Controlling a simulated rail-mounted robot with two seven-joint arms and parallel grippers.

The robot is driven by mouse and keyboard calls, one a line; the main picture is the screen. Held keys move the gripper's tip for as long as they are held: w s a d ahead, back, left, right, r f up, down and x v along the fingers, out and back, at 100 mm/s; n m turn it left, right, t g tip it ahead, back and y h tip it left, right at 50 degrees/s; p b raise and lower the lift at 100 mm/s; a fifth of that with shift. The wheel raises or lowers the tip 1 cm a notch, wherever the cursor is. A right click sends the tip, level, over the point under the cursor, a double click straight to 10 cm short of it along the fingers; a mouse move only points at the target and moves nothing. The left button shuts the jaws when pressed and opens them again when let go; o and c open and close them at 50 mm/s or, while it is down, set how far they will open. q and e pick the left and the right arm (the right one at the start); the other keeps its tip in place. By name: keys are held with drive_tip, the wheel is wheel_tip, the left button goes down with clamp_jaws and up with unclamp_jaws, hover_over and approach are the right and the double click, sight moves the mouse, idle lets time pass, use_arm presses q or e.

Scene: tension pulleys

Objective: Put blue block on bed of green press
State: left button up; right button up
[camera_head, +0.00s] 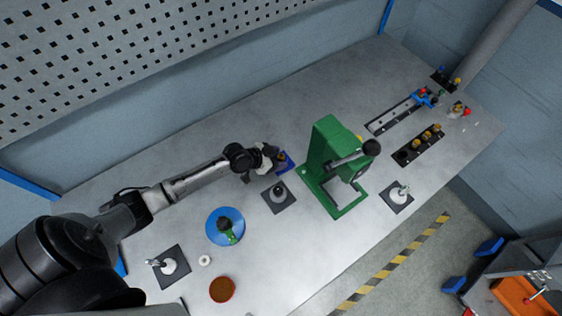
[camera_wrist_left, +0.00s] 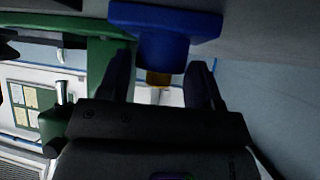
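The blue block (camera_head: 284,163) sits on the table beside the left gripper in the head view. In the left wrist view the blue block (camera_wrist_left: 164,32) is just ahead of the fingers, with a brass-coloured part (camera_wrist_left: 158,78) pointing into the gap. My left gripper (camera_head: 270,158) is close to the block; in the wrist view its two fingers (camera_wrist_left: 160,85) are apart, with clear space beside the brass part. My right gripper is not in view.
A blue disc (camera_head: 213,236), a red bowl (camera_head: 222,290) and a white ring (camera_head: 205,260) are nearer the front. Black racks (camera_head: 418,146) stand at the right. The table behind the gripper is clear.

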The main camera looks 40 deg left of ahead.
use_arm(q)
drive_tip(key=shift+r, duration=0.1)
drive_tip(key=c, duration=0.9)
wheel_tip(320, 180, up, 10)
drive_tip(key=shift+p, duration=0.3)
